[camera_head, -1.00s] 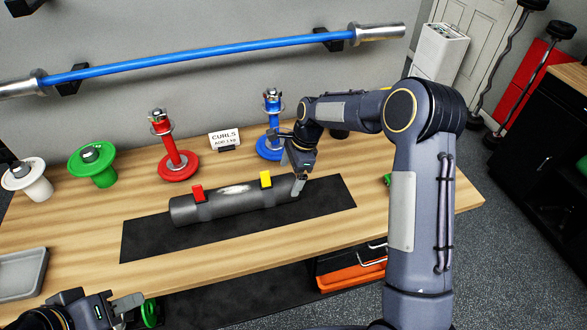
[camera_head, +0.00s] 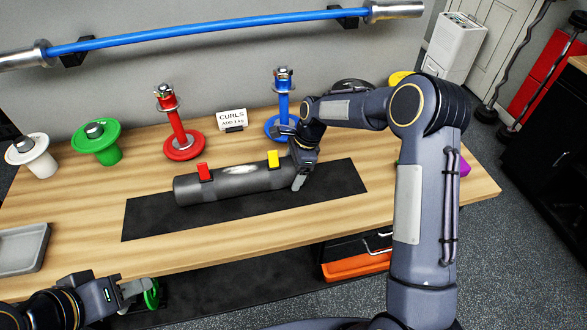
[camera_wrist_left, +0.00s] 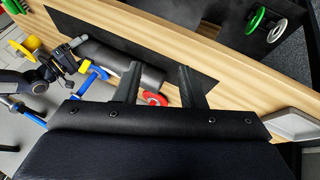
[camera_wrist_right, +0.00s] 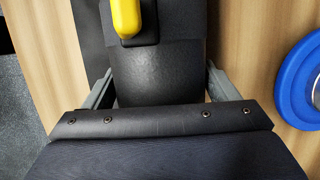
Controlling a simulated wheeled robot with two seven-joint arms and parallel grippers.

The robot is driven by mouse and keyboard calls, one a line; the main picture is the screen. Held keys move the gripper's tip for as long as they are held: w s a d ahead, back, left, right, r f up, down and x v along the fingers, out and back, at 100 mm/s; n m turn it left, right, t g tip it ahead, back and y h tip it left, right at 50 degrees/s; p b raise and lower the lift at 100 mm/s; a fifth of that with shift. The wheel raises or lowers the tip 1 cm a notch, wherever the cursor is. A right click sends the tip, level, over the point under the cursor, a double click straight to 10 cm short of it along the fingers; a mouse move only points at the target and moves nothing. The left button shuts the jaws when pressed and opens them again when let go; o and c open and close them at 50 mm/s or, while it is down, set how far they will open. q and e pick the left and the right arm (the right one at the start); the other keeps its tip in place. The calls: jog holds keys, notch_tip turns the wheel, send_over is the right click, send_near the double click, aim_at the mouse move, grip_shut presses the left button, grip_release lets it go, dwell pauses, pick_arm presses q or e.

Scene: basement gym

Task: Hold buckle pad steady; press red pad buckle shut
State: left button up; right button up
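The buckle pad (camera_head: 235,185) is a dark grey cylinder lying on a black mat (camera_head: 335,185). A red buckle (camera_head: 203,172) stands raised near its left end and a yellow buckle (camera_head: 273,158) near its right end. My right gripper (camera_head: 298,184) is at the pad's right end. In the right wrist view its fingers (camera_wrist_right: 159,85) lie against both sides of the pad, below the yellow buckle (camera_wrist_right: 127,16). My left gripper (camera_head: 142,287) is low at the table's front edge, away from the pad. In the left wrist view its fingers (camera_wrist_left: 158,85) are apart and empty.
Red (camera_head: 183,146) and blue (camera_head: 283,126) weight stands and a CURLS sign (camera_head: 232,120) are behind the pad. A grey tray (camera_head: 22,248) is at front left.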

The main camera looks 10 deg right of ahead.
jog(key=c, duration=0.7)
pick_arm(q)
jog(key=c, duration=0.7)
jog(key=shift+w+r, duration=0.2)
jog(key=shift+w, duration=0.1)
grip_shut()
jog(key=w+d+r+m, duration=0.1)
jog(key=w+d+m, duration=0.2)
jog(key=w+m, duration=0.6)
jog(key=w+d+r+m, duration=0.1)
jog(key=w+d+m, duration=0.3)
jog(key=w+m, duration=0.5)
jog(key=shift+w+d+r+m+g, duration=0.15)
jog(key=shift+w+r+m+g, duration=0.2)
jog(key=shift+w, duration=1.15)
